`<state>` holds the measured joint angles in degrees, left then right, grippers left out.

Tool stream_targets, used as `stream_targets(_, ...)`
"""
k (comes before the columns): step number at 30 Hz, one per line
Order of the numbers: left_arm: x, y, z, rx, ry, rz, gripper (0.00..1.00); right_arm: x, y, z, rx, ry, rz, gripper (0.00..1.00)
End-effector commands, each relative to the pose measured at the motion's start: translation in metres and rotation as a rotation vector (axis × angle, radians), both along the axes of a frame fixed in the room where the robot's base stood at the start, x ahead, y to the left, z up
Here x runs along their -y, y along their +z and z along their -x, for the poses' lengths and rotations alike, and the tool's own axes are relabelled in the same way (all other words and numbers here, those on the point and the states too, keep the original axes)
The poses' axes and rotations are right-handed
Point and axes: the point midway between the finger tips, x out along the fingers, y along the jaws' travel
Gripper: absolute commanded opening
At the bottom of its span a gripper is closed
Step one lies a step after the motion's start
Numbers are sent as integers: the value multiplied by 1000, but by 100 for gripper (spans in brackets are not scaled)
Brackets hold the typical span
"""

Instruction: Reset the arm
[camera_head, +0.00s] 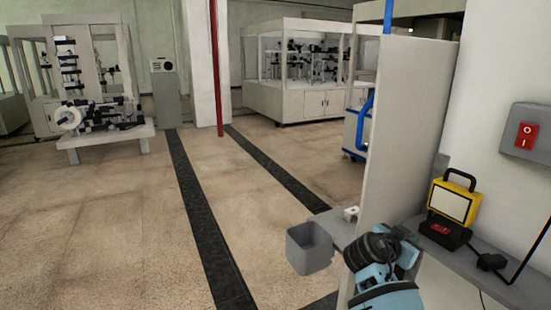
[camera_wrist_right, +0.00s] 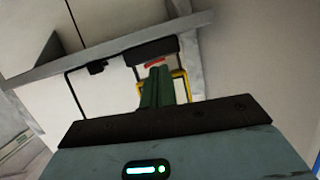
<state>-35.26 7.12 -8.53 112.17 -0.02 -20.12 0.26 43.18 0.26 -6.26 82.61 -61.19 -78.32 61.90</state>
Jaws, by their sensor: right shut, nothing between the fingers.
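My right arm, light blue with a black ribbed joint, enters at the bottom right of the head view, in front of a grey shelf. In the right wrist view my right gripper (camera_wrist_right: 157,72) shows its dark green fingers together, with nothing between them. Beyond the fingertips is the yellow-framed work lamp (camera_head: 452,200) with a black base and a red switch; its frame also shows in the wrist view, partly hidden by the fingers. I cannot tell the exact gap between fingers and lamp. My left gripper is in neither view.
The narrow grey shelf (camera_head: 482,262) runs along the wall, with a black plug and cable. A grey bin (camera_head: 309,249) hangs at its left end. A white partition panel (camera_head: 400,130) stands upright beside the arm. A red wall switch (camera_head: 527,132) is at right. Open floor lies left.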

Motion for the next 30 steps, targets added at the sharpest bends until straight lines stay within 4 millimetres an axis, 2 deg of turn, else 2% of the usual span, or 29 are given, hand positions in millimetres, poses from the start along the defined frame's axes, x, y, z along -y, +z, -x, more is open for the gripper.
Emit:
stream_targets(1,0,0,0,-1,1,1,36,-3,-29,6,-56,51,-2,0)
stream_targets(6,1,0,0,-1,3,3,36,-25,-124,36,-242,291,-13,0)
stream_targets(11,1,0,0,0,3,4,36,-52,-202,81,-376,519,-32,0)
stream_targets(15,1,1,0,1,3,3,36,-77,-257,133,-458,707,-54,0)
stream_targets(18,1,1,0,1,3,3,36,-96,-288,175,-496,833,-74,0)
stream_targets(22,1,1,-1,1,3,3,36,-120,-316,233,-522,981,-102,0)
stream_targets(25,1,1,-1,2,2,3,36,-137,-330,280,-526,1081,-124,0)
stream_targets(30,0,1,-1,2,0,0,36,-159,-334,348,-504,1201,-157,0)
